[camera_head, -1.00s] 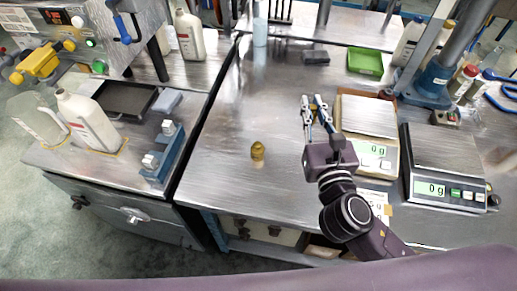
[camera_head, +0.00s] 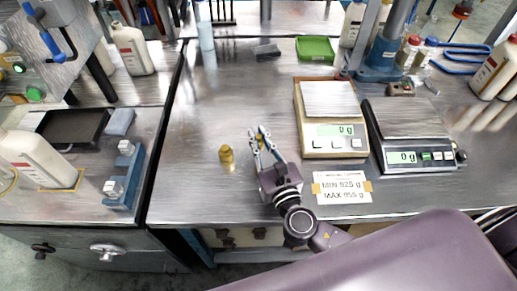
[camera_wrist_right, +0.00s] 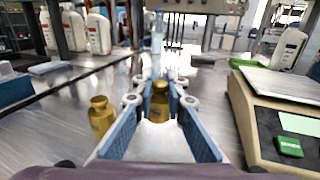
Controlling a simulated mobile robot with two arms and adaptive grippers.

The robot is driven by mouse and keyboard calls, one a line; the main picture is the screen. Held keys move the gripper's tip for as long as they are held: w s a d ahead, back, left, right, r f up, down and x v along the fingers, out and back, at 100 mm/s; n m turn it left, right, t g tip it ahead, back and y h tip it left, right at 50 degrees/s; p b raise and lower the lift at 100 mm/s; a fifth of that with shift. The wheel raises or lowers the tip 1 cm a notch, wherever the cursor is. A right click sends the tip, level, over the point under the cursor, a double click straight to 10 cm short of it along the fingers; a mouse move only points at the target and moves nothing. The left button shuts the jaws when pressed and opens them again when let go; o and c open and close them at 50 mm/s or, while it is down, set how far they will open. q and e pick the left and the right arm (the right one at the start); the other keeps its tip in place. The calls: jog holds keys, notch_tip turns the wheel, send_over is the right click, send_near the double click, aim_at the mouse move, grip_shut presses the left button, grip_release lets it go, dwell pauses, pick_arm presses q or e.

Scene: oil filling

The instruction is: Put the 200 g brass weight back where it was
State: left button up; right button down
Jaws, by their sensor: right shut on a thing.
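My right gripper (camera_head: 262,134) is shut on a brass weight (camera_wrist_right: 159,101), which sits between the blue finger pads in the right wrist view. In the head view the fingers mostly hide this weight. I cannot tell whether its base touches the table. A second brass weight (camera_head: 226,154) stands upright on the steel table (camera_head: 235,100), just left of my right gripper and apart from it. It also shows in the right wrist view (camera_wrist_right: 101,117), left of the fingers. No mass marking is readable on either weight. My left gripper is not in view.
A beige scale (camera_head: 333,143) and a dark scale (camera_head: 407,158), both showing 0 g, stand right of the gripper. A label card (camera_head: 342,188) lies in front. A green tray (camera_head: 315,48) and a grey block (camera_head: 267,51) are behind. The table's middle left is clear.

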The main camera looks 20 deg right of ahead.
notch_tip(320, 180, down, 4)
jog(key=shift+r+b, duration=0.2)
jog(key=shift+b, duration=0.35)
jog(key=shift+f, duration=0.35)
jog(key=shift+f+b, duration=0.55)
jog(key=shift+f, duration=0.05)
jog(key=c, duration=2)
grip_release()
jog(key=shift+s+f, duration=0.15)
jog(key=shift+f, duration=0.05)
